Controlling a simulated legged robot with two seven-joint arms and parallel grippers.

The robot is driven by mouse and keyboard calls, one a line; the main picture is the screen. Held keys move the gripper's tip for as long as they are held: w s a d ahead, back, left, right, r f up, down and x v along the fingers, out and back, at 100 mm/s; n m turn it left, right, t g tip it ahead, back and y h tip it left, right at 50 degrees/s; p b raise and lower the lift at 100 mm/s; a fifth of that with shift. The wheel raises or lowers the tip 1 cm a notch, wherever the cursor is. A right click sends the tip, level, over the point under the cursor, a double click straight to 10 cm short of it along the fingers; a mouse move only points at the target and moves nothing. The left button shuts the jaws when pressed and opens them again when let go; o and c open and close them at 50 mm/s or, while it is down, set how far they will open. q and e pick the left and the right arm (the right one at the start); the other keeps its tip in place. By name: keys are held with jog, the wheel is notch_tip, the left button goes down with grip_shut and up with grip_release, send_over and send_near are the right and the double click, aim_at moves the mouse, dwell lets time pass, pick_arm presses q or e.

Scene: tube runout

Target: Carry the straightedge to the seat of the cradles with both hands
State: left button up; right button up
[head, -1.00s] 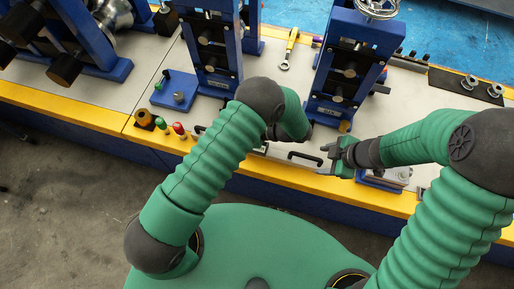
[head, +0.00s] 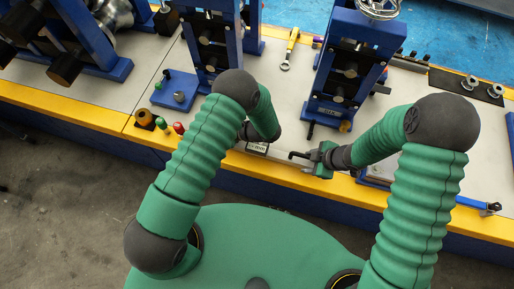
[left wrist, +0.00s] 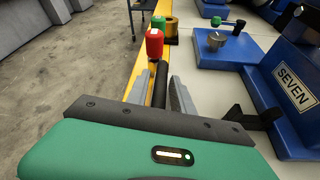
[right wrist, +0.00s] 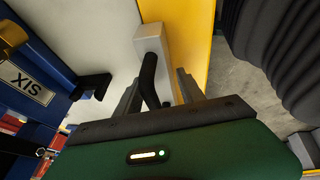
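The straightedge (head: 290,166) is a pale bar with black handles, lying along the front of the bench, partly hidden by my arms. My left gripper (left wrist: 158,88) has its fingers close on both sides of one black handle (left wrist: 160,82); in the head view my forearm hides it. My right gripper (head: 318,158) is at the other handle (head: 298,155). In the right wrist view its fingers stand apart around this handle (right wrist: 150,78), with a visible gap. The cradles are blue stands, labelled SEVEN (left wrist: 294,88) and SIX (right wrist: 25,84), each with a black hook.
Red (head: 180,127) and green knobs and a brass-coloured cylinder (head: 145,118) stand at the bench's front left. A blue block (head: 176,92) lies behind them. A wrench (head: 289,50) lies between the stands. The yellow front edge (head: 385,195) runs close below the bar.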

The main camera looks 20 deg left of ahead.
pick_arm(q)
jog(key=shift+d, duration=0.15)
jog(key=c, duration=0.5)
pick_arm(e)
jog(key=shift+d, duration=0.1)
jog(key=c, duration=0.5)
pick_arm(q)
grip_shut()
pick_arm(e)
grip_shut()
